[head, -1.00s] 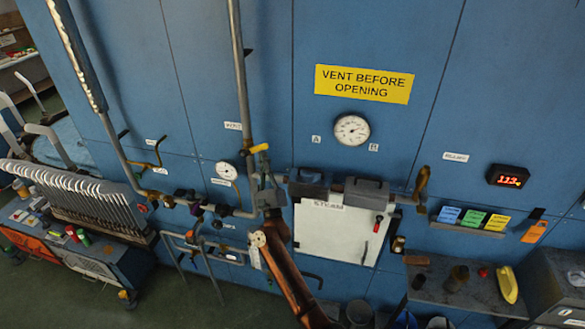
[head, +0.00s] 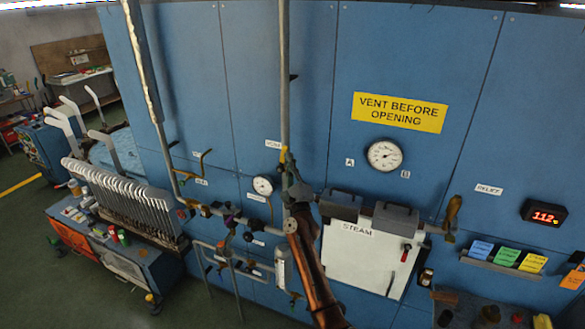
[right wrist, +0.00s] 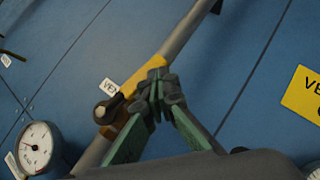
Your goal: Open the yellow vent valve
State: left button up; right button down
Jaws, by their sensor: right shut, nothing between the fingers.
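The yellow vent valve handle (head: 283,156) is on the grey vertical pipe (head: 283,80) in the head view. In the right wrist view the yellow handle (right wrist: 149,82) lies along the pipe, with a dark knob (right wrist: 106,108) at its lower end. My right gripper (head: 289,170) is at the handle, its arm coming up from below. In the right wrist view its green-grey fingers (right wrist: 163,92) are shut with nothing between them, right beside the handle's right edge. Whether they touch it is unclear. My left gripper is not in view.
A yellow sign (head: 400,112) reads "VENT BEFORE OPENING". A round gauge (head: 384,155) is below it. A white STEAM panel (head: 368,262) is to the right of my arm. A small gauge (head: 263,186) sits left of the pipe. A rack of white boards (head: 125,200) stands at left.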

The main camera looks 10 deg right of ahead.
jog(key=shift+w+a+r, duration=0.35)
jog(key=shift+a+r, duration=0.05)
jog(key=shift+a, duration=0.1)
pick_arm(q)
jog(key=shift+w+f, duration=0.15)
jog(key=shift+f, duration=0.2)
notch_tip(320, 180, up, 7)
jog(key=p, duration=0.6)
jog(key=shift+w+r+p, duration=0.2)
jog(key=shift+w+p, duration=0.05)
jog(key=shift+p, duration=0.15)
pick_arm(e)
jog(key=s+d, duration=0.6)
jog(key=s, duration=0.5)
jog(key=shift+s+f, duration=0.25)
jog(key=shift+s, duration=0.1)
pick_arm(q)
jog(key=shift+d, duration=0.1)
